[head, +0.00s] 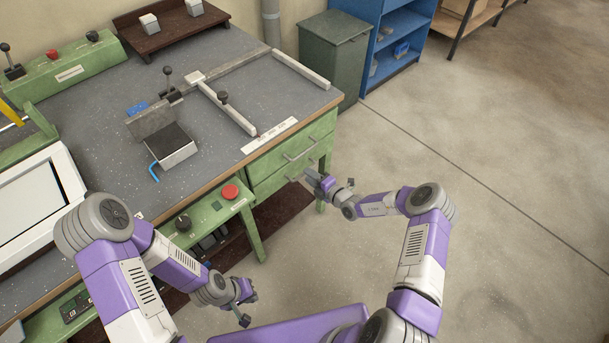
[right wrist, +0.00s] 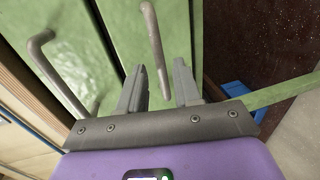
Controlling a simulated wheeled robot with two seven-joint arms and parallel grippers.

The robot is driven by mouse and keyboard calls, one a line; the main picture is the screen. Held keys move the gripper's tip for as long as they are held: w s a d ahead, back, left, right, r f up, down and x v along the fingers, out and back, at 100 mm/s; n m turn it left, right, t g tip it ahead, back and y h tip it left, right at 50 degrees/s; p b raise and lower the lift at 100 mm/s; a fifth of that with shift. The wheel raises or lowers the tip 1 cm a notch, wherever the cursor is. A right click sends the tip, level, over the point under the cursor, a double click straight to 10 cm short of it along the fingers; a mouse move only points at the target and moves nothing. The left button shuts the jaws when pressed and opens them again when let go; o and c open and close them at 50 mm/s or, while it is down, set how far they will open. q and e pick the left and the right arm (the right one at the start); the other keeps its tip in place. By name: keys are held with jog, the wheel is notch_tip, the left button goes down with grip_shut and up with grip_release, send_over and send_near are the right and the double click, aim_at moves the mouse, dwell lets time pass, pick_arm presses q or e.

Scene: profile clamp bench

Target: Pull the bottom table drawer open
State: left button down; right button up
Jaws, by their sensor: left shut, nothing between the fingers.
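The green table has two drawers at its right end, both looking closed. The top drawer (head: 275,162) has a bar handle, which also shows at the left of the right wrist view (right wrist: 57,75). The bottom drawer's handle (right wrist: 154,40) lies ahead of my right gripper (right wrist: 160,75), its near end showing in the gap between the fingers. The gripper is open, and I cannot tell whether a finger touches the handle. My left gripper (head: 246,304) is shut and empty, low in front of the table.
The tabletop (head: 90,110) carries a clamp fixture (head: 170,145), metal bars and a screen. A red button (head: 230,192) and a black knob sit on the front panel. A dark green cabinet (head: 335,55) and a blue shelf stand behind. The floor at the right is clear.

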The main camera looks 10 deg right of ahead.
jog(key=shift+b+x, duration=0.5)
jog(key=shift+x, duration=1.3)
grip_shut()
